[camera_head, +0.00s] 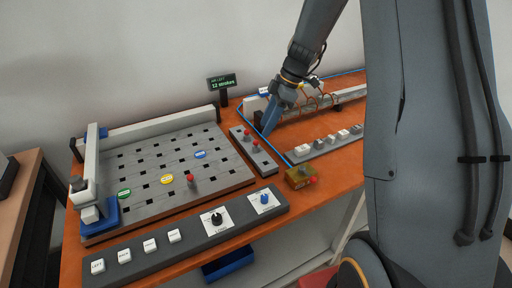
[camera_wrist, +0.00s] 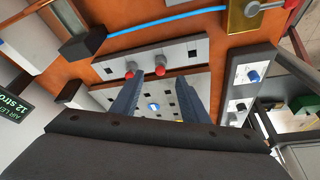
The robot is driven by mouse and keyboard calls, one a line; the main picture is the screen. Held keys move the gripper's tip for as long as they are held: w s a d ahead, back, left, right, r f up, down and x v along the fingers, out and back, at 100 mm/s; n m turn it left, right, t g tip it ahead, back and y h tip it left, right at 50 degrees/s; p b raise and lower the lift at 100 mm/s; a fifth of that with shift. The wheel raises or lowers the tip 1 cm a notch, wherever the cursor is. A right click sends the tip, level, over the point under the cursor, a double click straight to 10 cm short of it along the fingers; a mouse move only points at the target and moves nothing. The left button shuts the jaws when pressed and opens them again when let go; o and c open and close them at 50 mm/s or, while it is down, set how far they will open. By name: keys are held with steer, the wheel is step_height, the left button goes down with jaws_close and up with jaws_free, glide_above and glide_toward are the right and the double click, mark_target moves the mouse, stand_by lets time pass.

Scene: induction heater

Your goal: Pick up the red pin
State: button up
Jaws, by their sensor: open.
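One red pin (camera_head: 190,179) stands upright in the grey perforated board (camera_head: 130,207). Two more red pins, a rear one (camera_head: 247,133) and a front one (camera_head: 256,146), stand on the narrow grey strip (camera_head: 265,165) right of the board. My gripper (camera_head: 269,122) is above and behind the strip, partly seen edge-on. In the wrist view my gripper (camera_wrist: 158,80) has its two fingers apart with nothing held. The strip's two red pins (camera_wrist: 130,68) (camera_wrist: 161,70) show near the fingertips; whether they touch cannot be told. The board's pin is not visible there.
A brass box (camera_head: 300,176) with a red knob sits right of the strip. A panel of buttons and dials (camera_head: 180,236) runs along the front. A blue hose (camera_head: 277,143) crosses the table behind the brass box. A small display (camera_head: 222,84) stands at the back.

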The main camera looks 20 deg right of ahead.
mark_target(256, 148)
steer(key=shift+p+x, duration=1.7)
steer(key=shift+x, duration=2.25)
jaws_close()
